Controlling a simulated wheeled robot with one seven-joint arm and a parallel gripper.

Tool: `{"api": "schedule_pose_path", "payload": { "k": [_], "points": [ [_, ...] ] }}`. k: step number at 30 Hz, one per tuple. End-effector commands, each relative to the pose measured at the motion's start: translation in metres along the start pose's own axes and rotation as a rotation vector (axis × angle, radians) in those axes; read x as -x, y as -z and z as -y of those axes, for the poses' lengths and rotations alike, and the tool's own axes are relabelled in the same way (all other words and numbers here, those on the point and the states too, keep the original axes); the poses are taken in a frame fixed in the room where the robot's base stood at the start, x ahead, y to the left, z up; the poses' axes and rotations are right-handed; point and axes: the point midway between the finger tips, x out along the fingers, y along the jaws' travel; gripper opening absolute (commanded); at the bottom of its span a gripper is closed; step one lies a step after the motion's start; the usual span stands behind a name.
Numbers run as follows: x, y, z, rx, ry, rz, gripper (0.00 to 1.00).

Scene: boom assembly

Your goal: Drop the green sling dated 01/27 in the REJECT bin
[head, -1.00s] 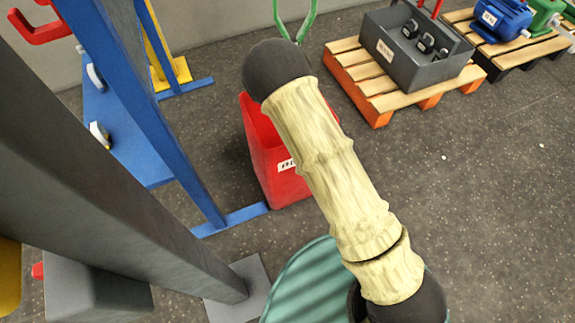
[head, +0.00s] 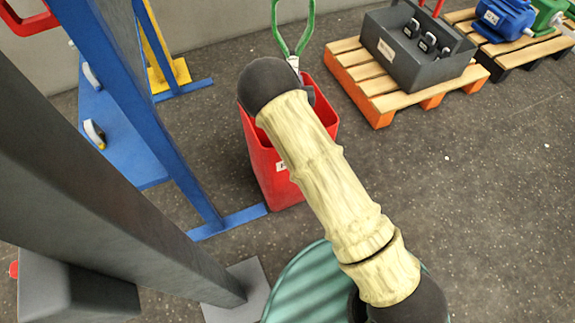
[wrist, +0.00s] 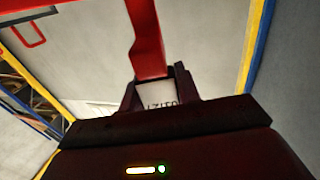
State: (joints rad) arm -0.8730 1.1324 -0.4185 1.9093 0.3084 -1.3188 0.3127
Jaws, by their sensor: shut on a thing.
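The green sling (head: 307,36) shows as an upright loop at the top of the head view, with a white tag (head: 293,62) at its lower end. My gripper (wrist: 156,92) is shut on the tag end in the wrist view; the tag's dark print is upside down and seems to read 01/27. In the head view my arm hides most of the gripper. The red bin (head: 272,170) stands on the floor behind my arm, its label partly covered. The sling's lower end appears above the bin's opening in the picture; its exact depth is unclear.
A blue rack (head: 180,130) stands left of the bin, its foot close to it. A pallet (head: 375,100) with a grey tote (head: 400,60) is at right. In the wrist view a red bar (wrist: 147,35) rises above the tag.

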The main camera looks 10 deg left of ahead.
Motion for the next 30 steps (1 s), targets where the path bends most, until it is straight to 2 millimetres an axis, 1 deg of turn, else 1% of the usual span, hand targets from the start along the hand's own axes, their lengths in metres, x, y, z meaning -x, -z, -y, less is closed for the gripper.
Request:
{"api": "schedule_pose_path", "payload": {
  "k": [1, 3, 9, 14, 23, 24, 27, 30],
  "points": [
    [-0.001, -0.007, 0.0, 0.0, 0.001, -0.006, 0.0],
    [-0.001, -0.014, 0.0, 0.0, 0.001, -0.007, 0.0],
    [-0.001, -0.032, 0.0, 0.0, 0.0, -0.007, 0.0],
    [-0.001, -0.036, -0.001, -0.001, -0.001, -0.008, 0.0],
    [0.0, -0.036, -0.001, -0.001, -0.001, -0.009, 0.0],
    [0.0, -0.036, -0.001, -0.001, -0.001, -0.008, 0.4],
    [0.0, -0.037, -0.001, -0.001, -0.001, -0.007, 0.58],
    [0.0, -0.036, -0.001, -0.001, -0.001, -0.008, 0.58]
  ]
}}
